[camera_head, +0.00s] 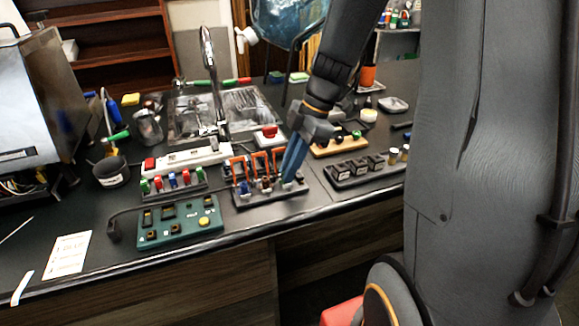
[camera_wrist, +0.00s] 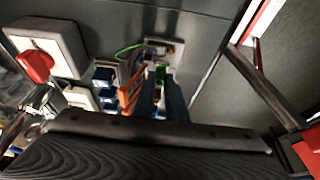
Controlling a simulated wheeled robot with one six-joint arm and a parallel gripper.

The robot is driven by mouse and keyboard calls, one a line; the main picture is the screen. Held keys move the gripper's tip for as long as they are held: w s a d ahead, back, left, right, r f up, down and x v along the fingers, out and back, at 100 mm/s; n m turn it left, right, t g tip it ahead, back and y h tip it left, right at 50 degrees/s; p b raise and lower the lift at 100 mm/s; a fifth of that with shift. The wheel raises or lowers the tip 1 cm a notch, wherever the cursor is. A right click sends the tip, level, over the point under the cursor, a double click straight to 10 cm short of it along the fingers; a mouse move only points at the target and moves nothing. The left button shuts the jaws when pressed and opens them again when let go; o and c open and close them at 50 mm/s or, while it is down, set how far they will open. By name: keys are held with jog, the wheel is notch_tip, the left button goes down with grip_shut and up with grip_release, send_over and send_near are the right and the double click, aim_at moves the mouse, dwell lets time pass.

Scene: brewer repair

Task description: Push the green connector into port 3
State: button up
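A dark port block (camera_head: 272,196) with upright orange levers stands near the front of the counter. A blue connector (camera_head: 245,187) sits at its left end. My gripper (camera_head: 289,177) points down at the block's right end, its two blue-grey fingers close together. In the wrist view a small green connector (camera_wrist: 160,73) shows between the tips of my gripper (camera_wrist: 161,82), and an orange lever (camera_wrist: 130,86) stands just left of them. The fingers hide part of the green connector, and I cannot tell whether they touch it. Port numbers are not readable.
A green board (camera_head: 180,222) lies front left of the block, and a rack of coloured plugs (camera_head: 172,184) stands behind the board. A black tray (camera_head: 360,170) is to the right.

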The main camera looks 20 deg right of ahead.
jog(key=o, duration=0.5)
jog(key=shift+r, duration=0.1)
jog(key=shift+w+d+r, duration=0.1)
jog(key=shift+d+r, duration=0.05)
jog(key=shift+r, duration=0.1)
jog(key=b+v, duration=0.1)
jog(key=v, duration=0.6)
jog(key=shift+s, duration=0.25)
